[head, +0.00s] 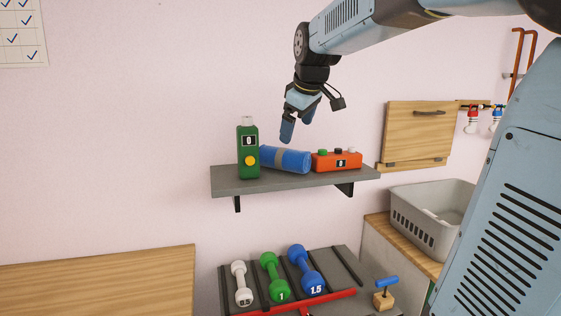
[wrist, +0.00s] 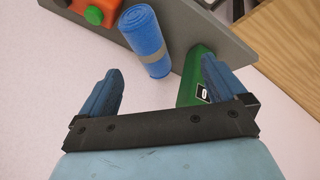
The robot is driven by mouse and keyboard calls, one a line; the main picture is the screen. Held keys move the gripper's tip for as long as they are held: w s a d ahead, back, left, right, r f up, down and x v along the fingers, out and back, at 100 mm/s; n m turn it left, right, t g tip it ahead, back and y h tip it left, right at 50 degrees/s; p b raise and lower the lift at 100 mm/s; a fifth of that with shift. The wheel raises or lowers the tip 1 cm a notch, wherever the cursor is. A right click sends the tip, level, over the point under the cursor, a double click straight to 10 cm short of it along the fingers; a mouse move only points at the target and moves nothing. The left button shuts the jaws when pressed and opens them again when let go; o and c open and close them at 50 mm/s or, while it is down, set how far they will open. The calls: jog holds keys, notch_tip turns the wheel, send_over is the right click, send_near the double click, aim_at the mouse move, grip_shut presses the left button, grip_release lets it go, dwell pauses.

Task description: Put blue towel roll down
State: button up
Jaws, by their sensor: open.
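The blue towel roll (head: 285,159) with a grey band lies on its side on the grey wall shelf (head: 225,181). It rests between a green device with a yellow button (head: 248,160) on its left and an orange box (head: 337,161) on its right. My gripper (head: 297,128) is above the roll, fingers pointing down, open and empty. In the wrist view the roll (wrist: 147,38) lies beyond the two spread fingertips, apart from them. The green device (wrist: 193,75) is partly hidden behind the right finger there.
Below the shelf is a rack with white (head: 241,284), green (head: 274,277) and blue (head: 306,270) dumbbells. A grey basket (head: 432,213) stands at right on a counter. A wooden panel (head: 418,135) is on the wall. The air left of the shelf is clear.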

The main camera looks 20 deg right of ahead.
jog(key=n, duration=0.1)
send_near(284, 151)
jog(key=v, duration=0.3)
jog(key=x, duration=1.4)
jog(key=shift+r, duration=0.1)
jog(key=shift+c, duration=0.3)
jog(key=c, duration=1.3)
notch_tip(284, 151, up, 18)
